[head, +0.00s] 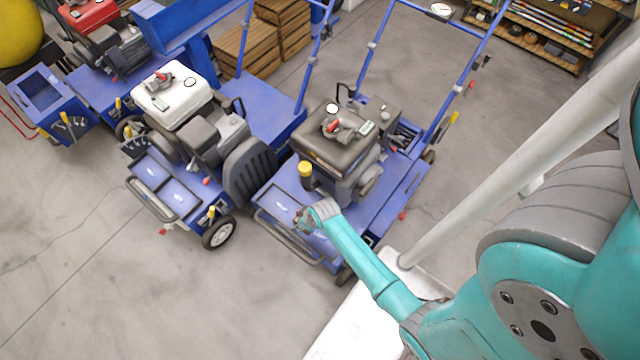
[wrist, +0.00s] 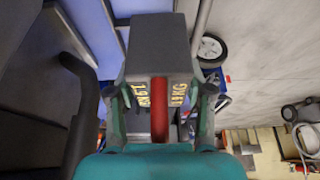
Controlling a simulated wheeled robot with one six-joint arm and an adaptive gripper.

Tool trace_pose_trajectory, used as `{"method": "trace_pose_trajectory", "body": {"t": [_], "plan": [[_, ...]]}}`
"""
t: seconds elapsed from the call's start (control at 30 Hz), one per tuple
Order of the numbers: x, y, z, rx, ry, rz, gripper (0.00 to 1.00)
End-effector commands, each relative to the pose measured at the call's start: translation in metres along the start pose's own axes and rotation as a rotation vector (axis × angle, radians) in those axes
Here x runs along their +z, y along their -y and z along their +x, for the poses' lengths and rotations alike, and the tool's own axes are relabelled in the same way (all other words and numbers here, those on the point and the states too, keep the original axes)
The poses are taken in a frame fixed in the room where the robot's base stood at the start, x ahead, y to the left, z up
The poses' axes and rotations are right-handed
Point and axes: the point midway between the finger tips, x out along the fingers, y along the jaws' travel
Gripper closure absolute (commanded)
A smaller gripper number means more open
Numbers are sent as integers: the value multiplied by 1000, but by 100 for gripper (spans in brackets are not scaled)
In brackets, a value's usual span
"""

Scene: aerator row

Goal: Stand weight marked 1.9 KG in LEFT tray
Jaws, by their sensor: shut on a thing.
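My gripper (head: 308,218) is over the front deck of the nearer blue aerator (head: 385,205) in the head view. In the wrist view my gripper (wrist: 160,112) is shut on a dark grey block weight (wrist: 158,48) with a red bar (wrist: 159,110) across its middle. Yellow lettering beside the bar seems to include 1.9 KG, partly covered. In the head view the weight is mostly hidden by my gripper. A blue tray (head: 284,207) with a pale label lies at the left of this deck, left of my gripper. I cannot tell whether the weight touches anything.
A yellow-capped post (head: 305,170) and the engine (head: 335,140) stand just behind my gripper. A grey front bar (head: 285,238) edges the deck. A second aerator (head: 185,150) with two front trays stands to the left. The floor in front is clear.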

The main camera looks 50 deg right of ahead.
Motion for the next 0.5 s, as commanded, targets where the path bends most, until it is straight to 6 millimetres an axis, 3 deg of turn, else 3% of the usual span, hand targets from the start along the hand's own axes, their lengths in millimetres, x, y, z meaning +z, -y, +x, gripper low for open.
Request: {"method": "trace_pose_trajectory", "body": {"t": [0.2, 0.5], "plan": [[28, -23, -5, 6, -12, 7, 100], [44, -31, -2, 7, -16, 4, 100]]}}
